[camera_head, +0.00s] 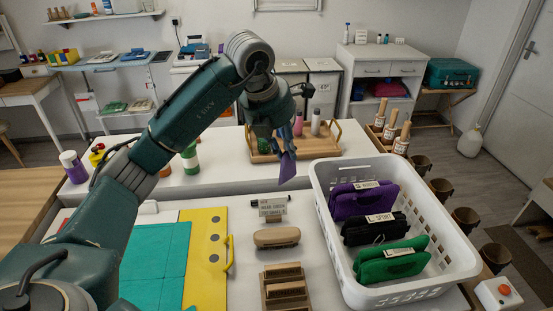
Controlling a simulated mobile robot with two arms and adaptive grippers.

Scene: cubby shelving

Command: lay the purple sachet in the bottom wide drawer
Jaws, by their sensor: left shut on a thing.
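My left gripper (284,141) hangs over the middle of the white worktop, pointing down. It is shut on a flat purple sachet (287,168), which hangs below the fingers in the air, clear of the worktop as far as I can tell. The arm comes in from the left and bends over at the top. I cannot pick out the bottom wide drawer for certain in this view. My right gripper is not in view.
A white basket (325,213) at the right holds purple, black and green labelled pouches. A wooden tray (262,157) with bottles stands behind the gripper. A brown case (276,238), a small sign (270,206) and a yellow handled panel (207,240) lie in front.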

